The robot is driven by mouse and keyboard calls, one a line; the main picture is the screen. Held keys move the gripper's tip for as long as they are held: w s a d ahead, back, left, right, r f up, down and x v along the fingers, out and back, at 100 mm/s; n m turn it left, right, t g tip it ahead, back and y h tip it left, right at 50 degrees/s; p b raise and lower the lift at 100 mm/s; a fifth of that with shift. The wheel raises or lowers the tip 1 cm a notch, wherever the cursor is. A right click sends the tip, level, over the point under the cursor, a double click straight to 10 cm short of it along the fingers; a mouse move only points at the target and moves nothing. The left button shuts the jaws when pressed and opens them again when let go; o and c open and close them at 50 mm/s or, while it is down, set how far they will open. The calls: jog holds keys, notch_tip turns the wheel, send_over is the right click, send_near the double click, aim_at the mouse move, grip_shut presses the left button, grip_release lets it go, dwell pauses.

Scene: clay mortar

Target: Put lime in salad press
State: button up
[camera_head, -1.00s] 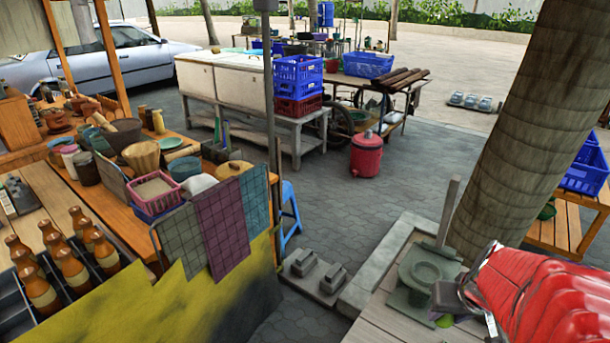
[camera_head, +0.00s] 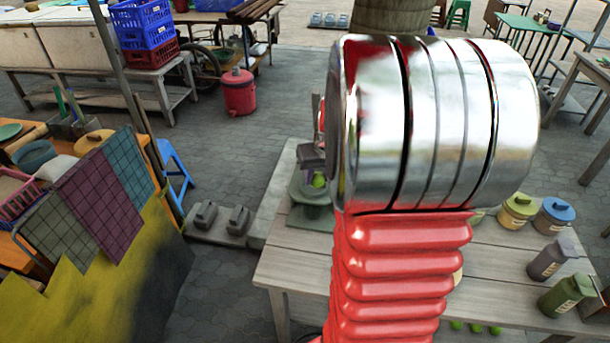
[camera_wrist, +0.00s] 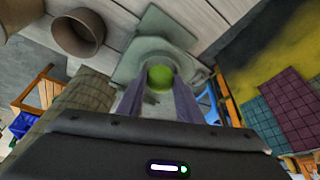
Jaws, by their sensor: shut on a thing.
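My gripper (camera_head: 317,166) is shut on a green lime (camera_head: 319,180), partly hidden behind my arm in the head view. In the wrist view, my gripper (camera_wrist: 160,82) holds the lime (camera_wrist: 159,78) between its two fingertips. The grey-green press (camera_head: 311,214) stands on the wooden table, with its right side hidden by my arm. In the wrist view, the press (camera_wrist: 141,62) lies directly behind the lime. The lime overlaps its round bowl in both views; I cannot tell the exact gap between them.
The wooden table (camera_head: 282,267) holds a yellow-lidded jar (camera_head: 517,211), a blue-lidded jar (camera_head: 553,215) and dark containers at the right. Several limes (camera_head: 476,328) show at its front. A brown pot (camera_wrist: 78,33) is near the press in the wrist view.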

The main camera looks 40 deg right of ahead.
aim_at(315, 178)
jog(key=shift+w+d, duration=0.2)
jog(key=shift+w, duration=0.25)
jog(key=shift+w+d, duration=0.2)
jog(key=shift+w, duration=0.25)
jog(key=shift+w+d, duration=0.25)
jog(key=shift+w, duration=0.25)
jog(key=shift+s+f, duration=0.1)
jog(key=shift+f, duration=1.65)
jog(key=shift+f, duration=0.15)
jog(key=o, duration=0.8)
jog(key=shift+o, duration=0.2)
jog(key=v, duration=1.2)
